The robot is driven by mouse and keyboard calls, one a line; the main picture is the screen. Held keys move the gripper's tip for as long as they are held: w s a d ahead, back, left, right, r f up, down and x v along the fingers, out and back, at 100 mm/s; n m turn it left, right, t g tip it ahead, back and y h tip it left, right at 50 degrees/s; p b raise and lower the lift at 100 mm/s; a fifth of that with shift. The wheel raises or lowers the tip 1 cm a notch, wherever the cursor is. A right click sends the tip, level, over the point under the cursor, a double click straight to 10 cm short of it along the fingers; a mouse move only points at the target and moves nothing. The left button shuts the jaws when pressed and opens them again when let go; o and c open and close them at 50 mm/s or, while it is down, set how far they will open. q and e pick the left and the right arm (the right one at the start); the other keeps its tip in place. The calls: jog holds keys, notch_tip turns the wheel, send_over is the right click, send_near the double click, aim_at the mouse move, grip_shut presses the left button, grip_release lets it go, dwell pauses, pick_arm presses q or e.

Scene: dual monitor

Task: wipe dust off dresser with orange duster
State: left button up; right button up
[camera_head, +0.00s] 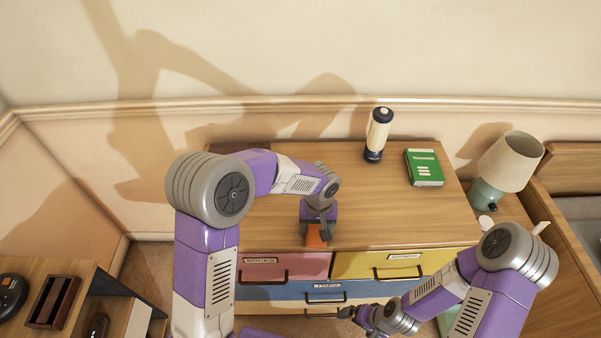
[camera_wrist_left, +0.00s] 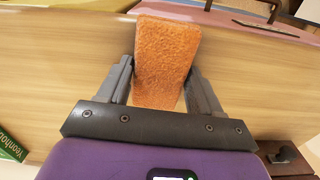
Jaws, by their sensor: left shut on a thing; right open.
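The dresser (camera_head: 410,225) has a wooden top and pink, yellow and blue drawers. The orange duster (camera_head: 315,237) is at the front part of the dresser top, partly hidden by my left gripper (camera_head: 317,228). In the left wrist view the duster (camera_wrist_left: 166,60) is a rough orange block between the fingers of my left gripper (camera_wrist_left: 162,85), which is shut on it. I cannot tell whether the duster touches the top. I see no clear dust on the wood. My right gripper (camera_head: 358,314) is open and empty, in front of the lower drawers.
A dark and cream bottle-like object (camera_head: 378,135) stands at the back of the dresser top, with a green book (camera_head: 424,167) to its right. A lamp (camera_head: 505,165) stands beyond the right side. A wooden unit (camera_head: 75,268) is at lower left. The middle right of the top is clear.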

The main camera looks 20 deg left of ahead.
pick_arm(q)
jog(key=shift+s+d+r, duration=0.1)
jog(key=shift+s+r, duration=0.1)
jog(key=shift+s, duration=0.15)
jog(key=shift+r+p, duration=0.55)
jog(key=shift+r, duration=0.4)
jog(key=shift+w+r+p, duration=0.15)
jog(key=shift+r+p, duration=0.45)
jog(key=shift+r, duration=0.05)
jog(key=shift+r+p, duration=1.55)
jog(key=shift+r, duration=0.7)
